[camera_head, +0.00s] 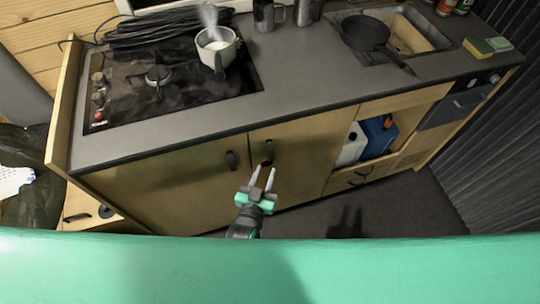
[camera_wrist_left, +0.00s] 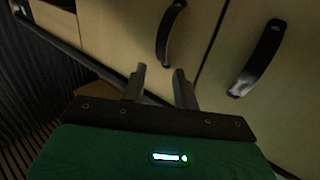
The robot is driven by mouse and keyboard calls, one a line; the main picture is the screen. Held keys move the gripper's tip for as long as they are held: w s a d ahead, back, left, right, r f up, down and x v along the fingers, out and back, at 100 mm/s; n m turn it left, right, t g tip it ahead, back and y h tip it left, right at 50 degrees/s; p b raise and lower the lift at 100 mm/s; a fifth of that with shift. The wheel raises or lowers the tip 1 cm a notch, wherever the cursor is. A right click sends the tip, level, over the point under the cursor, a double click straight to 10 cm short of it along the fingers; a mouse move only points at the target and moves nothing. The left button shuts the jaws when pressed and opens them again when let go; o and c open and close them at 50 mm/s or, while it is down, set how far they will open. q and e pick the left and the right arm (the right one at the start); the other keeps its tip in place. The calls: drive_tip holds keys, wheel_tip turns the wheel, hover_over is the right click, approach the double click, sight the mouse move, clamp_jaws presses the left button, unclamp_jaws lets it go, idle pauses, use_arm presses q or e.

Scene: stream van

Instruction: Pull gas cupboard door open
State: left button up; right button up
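Two wooden cupboard doors, a left one (camera_head: 165,185) and a right one (camera_head: 300,160), stand side by side below the counter and look shut. I cannot tell which is the gas cupboard. Each has a dark curved handle by the shared seam: the left door's (camera_head: 232,160) and the right door's (camera_head: 268,152). My left gripper (camera_head: 263,174) is open and empty, just in front of the right door below its handle. The left wrist view shows both fingers (camera_wrist_left: 160,72) apart, short of the right door's handle (camera_wrist_left: 170,33); the left door's handle (camera_wrist_left: 257,58) is further right.
The counter (camera_head: 310,65) above carries a hob (camera_head: 130,85) with a pot (camera_head: 215,48), and a sink with a black pan (camera_head: 366,33). An open shelf with a blue container (camera_head: 378,136) is right of the doors. Dark floor (camera_head: 400,205) is clear.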

sight(271, 155)
use_arm(q)
drive_tip(key=x, duration=0.6)
drive_tip(key=shift+w+p, duration=0.2)
drive_tip(key=shift+p, duration=0.15)
drive_tip(key=shift+c, duration=0.4)
clamp_jaws()
